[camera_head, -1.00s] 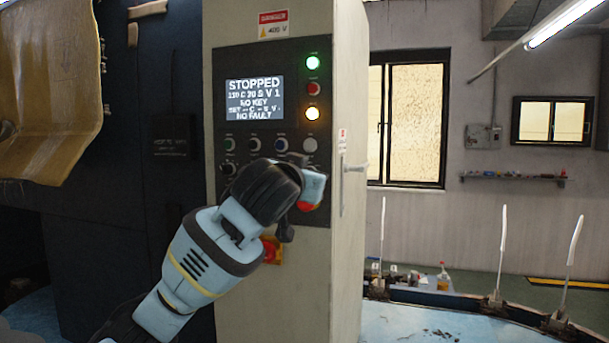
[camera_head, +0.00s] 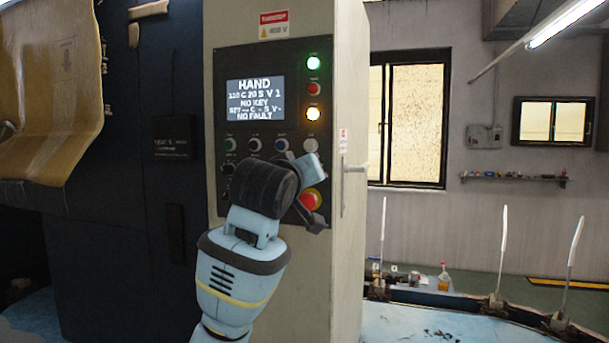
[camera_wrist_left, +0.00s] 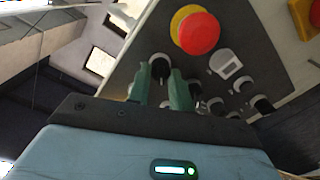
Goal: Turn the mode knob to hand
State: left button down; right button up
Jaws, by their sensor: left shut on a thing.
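The dark control panel (camera_head: 230,60) is on the front of the pale cabinet. Its screen (camera_head: 255,99) reads HAND at the top, with NO KEY and NO FAULT below. In the left wrist view, my left gripper (camera_wrist_left: 160,84) has its two green fingers on either side of a black knob (camera_wrist_left: 160,64), shut on it. I take this to be the mode knob; its label and pointer are not readable. In the head view my left wrist hides this knob and the fingertips. My right gripper is not in view.
A red emergency stop button (camera_head: 311,199) on a yellow ring sits close beside my left gripper, and also shows in the left wrist view (camera_wrist_left: 198,33). Several small buttons (camera_head: 254,144) are just above my wrist. A door handle (camera_head: 354,168) is at the cabinet's right side.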

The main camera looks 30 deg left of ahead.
pick_arm(q)
jog(key=shift+f+n, duration=0.1)
jog(key=shift+n, duration=0.4)
jog(key=c, duration=1.3)
grip_release()
jog(key=shift+o, duration=0.2)
jog(key=v, duration=0.7)
jog(key=shift+s, duration=0.35)
jog(key=shift+d, duration=0.15)
